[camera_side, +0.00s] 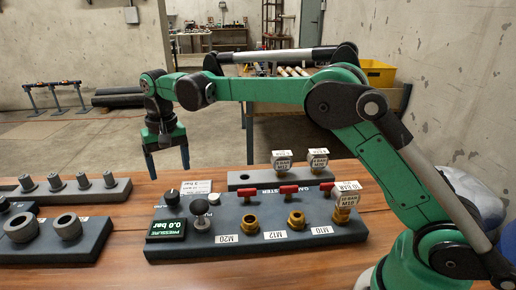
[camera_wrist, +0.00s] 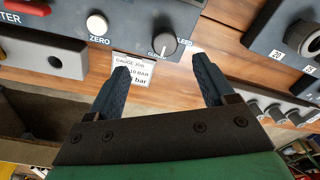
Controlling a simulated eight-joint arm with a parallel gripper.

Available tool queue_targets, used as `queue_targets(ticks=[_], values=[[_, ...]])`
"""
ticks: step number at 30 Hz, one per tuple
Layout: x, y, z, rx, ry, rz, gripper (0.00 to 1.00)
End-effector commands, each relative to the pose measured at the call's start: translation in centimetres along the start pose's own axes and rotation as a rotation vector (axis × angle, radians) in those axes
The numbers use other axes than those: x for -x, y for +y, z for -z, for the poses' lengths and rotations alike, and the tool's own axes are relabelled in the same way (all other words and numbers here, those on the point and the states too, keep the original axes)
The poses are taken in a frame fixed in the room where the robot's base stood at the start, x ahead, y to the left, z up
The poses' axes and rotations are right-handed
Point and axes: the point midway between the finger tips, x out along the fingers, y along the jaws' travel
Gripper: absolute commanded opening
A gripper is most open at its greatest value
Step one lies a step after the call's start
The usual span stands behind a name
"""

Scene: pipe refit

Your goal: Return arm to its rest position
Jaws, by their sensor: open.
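My gripper (camera_side: 168,164) hangs from my green arm, above the far edge of the wooden table (camera_side: 120,205), left of the gauge panel. Its two dark fingers are apart with nothing between them. In the wrist view, my gripper (camera_wrist: 160,80) is also open and empty, with bare wood and part of a white job card (camera_wrist: 138,70) beyond the fingers. It touches nothing that I can see. The grey panel (camera_side: 258,238) carries a green display reading 0.0 bar, red-handled valves and brass fittings marked M20, M12 and M10. A gauge (camera_side: 347,197) stands on the M10 fitting.
A grey rack (camera_side: 240,180) behind the panel holds two gauges (camera_side: 282,163) and has an empty hole at its left. Left on the table are a block with several grey pegs (camera_side: 55,182) and a block with grey rings (camera_side: 67,226). Space above the table's left part is clear.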

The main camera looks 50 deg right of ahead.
Motion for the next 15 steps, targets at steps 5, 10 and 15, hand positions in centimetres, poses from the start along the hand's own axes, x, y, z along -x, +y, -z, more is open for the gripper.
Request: queue_targets(ticks=[5, 10, 15], values=[[3.7, 2.4, -2.1, 0.054, 0.1, 0.04, 0.76], [6.1, 5.0, -5.3, 0.116, 0.214, 0.071, 0.76], [6.8, 7.7, -9.1, 0.176, 0.33, 0.088, 0.76]])
